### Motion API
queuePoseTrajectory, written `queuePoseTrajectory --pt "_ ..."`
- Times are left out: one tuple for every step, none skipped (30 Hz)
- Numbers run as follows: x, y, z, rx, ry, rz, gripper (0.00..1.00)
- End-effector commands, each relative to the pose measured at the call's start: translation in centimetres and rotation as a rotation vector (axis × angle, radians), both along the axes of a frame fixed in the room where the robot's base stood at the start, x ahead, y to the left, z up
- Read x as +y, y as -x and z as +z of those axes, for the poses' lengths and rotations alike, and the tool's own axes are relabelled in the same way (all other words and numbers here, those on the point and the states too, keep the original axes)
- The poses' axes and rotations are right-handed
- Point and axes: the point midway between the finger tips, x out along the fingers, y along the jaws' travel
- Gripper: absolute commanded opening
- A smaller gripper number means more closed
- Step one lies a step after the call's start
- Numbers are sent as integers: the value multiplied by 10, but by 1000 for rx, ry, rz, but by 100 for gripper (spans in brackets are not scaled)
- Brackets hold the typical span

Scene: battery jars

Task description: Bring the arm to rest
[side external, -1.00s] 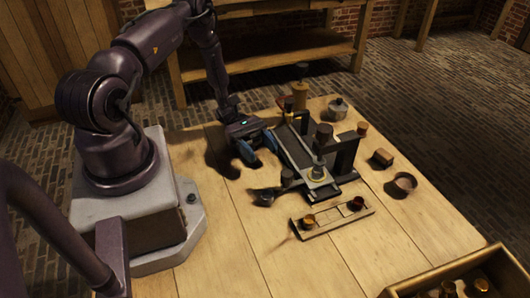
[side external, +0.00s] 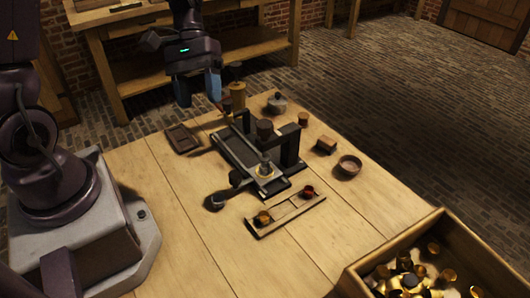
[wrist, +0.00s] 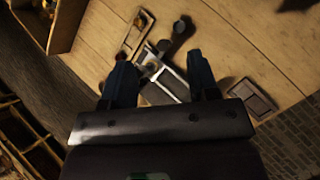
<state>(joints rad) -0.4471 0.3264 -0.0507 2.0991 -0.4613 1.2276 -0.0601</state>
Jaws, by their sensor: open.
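My gripper (side external: 199,90) is raised above the far left part of the table in the side view. Its two blue fingers point down, spread apart, with nothing between them. The fingers also show in the wrist view (wrist: 160,85), apart and empty. Below and to the right of the gripper stands a dark press-like fixture (side external: 240,150) with a flat bed and an upright. Part of this fixture shows between and beyond the fingers in the wrist view (wrist: 170,88).
A wooden rack (side external: 286,213) holds two small cups. A dark tray (side external: 183,138) lies at the left. A lidded pot (side external: 277,103), small block (side external: 326,145) and bowl (side external: 349,166) stand at the right. A crate (side external: 395,244) of brass pieces is front right. The front left tabletop is clear.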

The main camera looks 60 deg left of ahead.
Motion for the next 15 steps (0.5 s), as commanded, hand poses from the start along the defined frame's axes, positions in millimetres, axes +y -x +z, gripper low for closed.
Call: queuePoseTrajectory --pt "-6 5 17 -68 -66 -59 55" --pt "-8 8 24 -104 -102 -91 55" --pt "-12 12 34 -152 -149 -132 55" --pt "-14 15 41 -191 -184 -162 55" --pt "-16 19 48 -229 -217 -192 55" --pt "-19 23 57 -281 -261 -231 55" --pt "-21 27 63 -320 -294 -260 55" --pt "-23 31 70 -362 -325 -288 55" --pt "-26 36 78 -417 -366 -325 55" --pt "-27 40 84 -459 -396 -352 55" --pt "-29 44 89 -501 -426 -379 55" --pt "-30 50 96 -556 -464 -411 55" --pt "-32 53 101 -597 -489 -434 55" --pt "-33 57 106 -637 -515 -455 55" --pt "-34 62 111 -686 -545 -481 55"
